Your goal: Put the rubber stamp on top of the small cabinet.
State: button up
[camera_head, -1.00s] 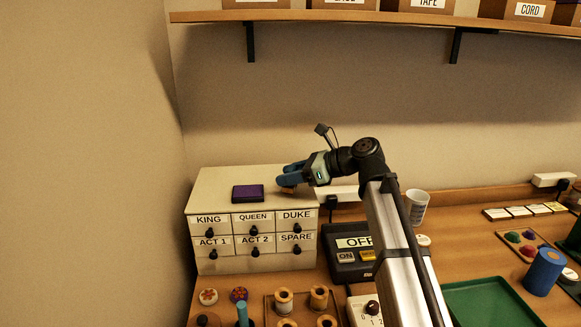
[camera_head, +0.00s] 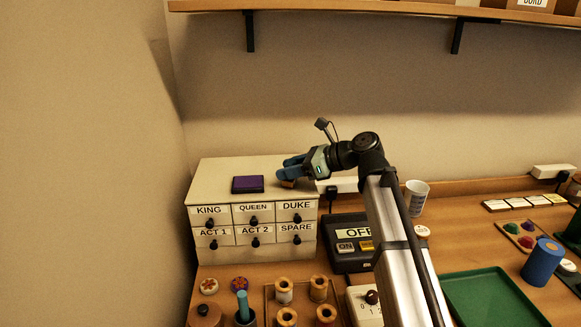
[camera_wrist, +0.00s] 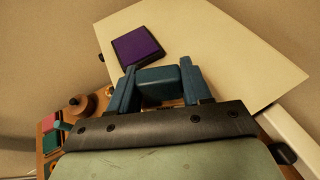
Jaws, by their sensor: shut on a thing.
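My gripper (camera_head: 288,172) is over the right part of the small cabinet's pale top (camera_head: 215,176). Its blue fingers are shut on the rubber stamp (camera_head: 286,184), of which only a small tan-brown part shows beneath them. I cannot tell whether the stamp touches the cabinet top. In the wrist view my gripper (camera_wrist: 157,84) also lies over the cabinet top (camera_wrist: 225,55), and the fingers hide nearly all of the stamp. The cabinet has several labelled drawers with black knobs.
A purple ink pad (camera_head: 247,184) lies on the cabinet top, left of my gripper. A control box (camera_head: 348,240) stands right of the cabinet, and a mug (camera_head: 416,198) behind my arm. Thread spools (camera_head: 284,290) stand in front. The cabinet top's left part is clear.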

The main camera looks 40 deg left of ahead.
jog(key=shift+f, duration=0.25)
jog(key=o, duration=1.2)
